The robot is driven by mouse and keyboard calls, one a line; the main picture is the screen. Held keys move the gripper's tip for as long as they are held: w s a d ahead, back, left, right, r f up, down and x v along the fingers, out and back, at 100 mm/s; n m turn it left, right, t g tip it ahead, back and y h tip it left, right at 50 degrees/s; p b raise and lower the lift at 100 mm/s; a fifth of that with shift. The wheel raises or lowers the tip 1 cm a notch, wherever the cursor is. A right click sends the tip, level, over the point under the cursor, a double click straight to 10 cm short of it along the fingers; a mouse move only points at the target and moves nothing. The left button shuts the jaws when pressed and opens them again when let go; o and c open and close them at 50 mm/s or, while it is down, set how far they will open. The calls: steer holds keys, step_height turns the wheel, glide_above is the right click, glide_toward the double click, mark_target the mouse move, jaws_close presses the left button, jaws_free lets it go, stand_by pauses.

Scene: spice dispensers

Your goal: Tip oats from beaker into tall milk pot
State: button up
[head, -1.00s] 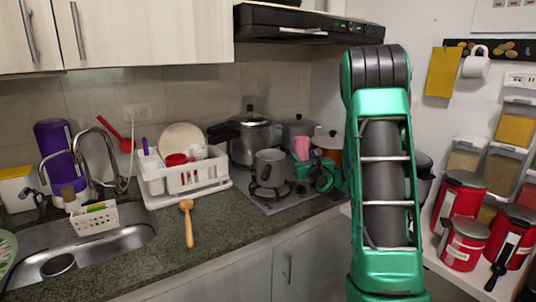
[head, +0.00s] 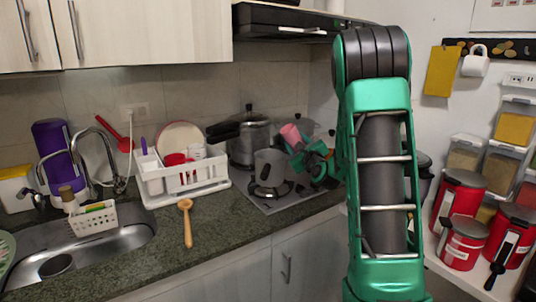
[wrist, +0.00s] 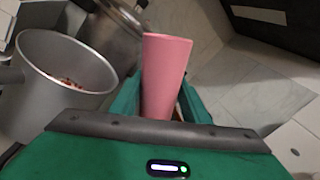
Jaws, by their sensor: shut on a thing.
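The pink beaker (head: 291,136) is in my gripper (head: 311,158), tilted with its upper end leaning left toward the tall milk pot. In the wrist view the beaker (wrist: 165,72) sits between my green fingers (wrist: 158,104); its inside is hidden. The tall grey milk pot (head: 269,168) stands upright on the stove, just left of my gripper. In the wrist view the pot (wrist: 62,80) is at the left, apart from the beaker, with some reddish-brown bits (wrist: 66,80) at its bottom.
A pressure cooker (head: 248,138) stands behind the milk pot. Red canisters (head: 463,242) stand on the right.

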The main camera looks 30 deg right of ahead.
mark_target(288, 127)
steer(key=shift+a+r+n, duration=0.25)
steer(key=shift+r+n, duration=0.1)
steer(key=shift+n, duration=0.25)
steer(key=shift+r+n, duration=0.4)
steer(key=shift+n, duration=0.4)
steer(key=shift+d+f+n+t, duration=0.1)
steer(key=shift+f+n+t, duration=0.05)
steer(key=shift+n, duration=0.5)
steer(key=shift+d+f+n+t, duration=0.1)
steer(key=shift+f+n+t, duration=0.05)
steer(key=shift+n, duration=0.5)
steer(key=shift+f+n+y, duration=0.1)
steer(key=shift+n+y, duration=0.3)
steer(key=shift+n, duration=0.2)
steer(key=shift+r+n, duration=0.2)
steer(key=shift+n, duration=0.1)
steer(key=shift+r+n+p, duration=0.3)
steer(key=shift+n, duration=0.2)
steer(key=shift+w+a+r+n+y+p, duration=0.1)
steer(key=shift+a+r+n+y+p, duration=0.15)
steer(key=shift+a+n, duration=0.25)
steer(key=shift+w+a+r+n+y+p, duration=0.15)
steer(key=shift+a+r+n, duration=0.2)
steer(key=shift+n, duration=0.25)
steer(key=shift+a+r+n+p, duration=0.25)
steer(key=shift+r+n, duration=0.25)
steer(key=shift+n, duration=0.45)
steer(key=shift+a+r+n+p, duration=0.1)
steer(key=shift+r+n+p, duration=0.3)
steer(key=shift+n, duration=0.55)
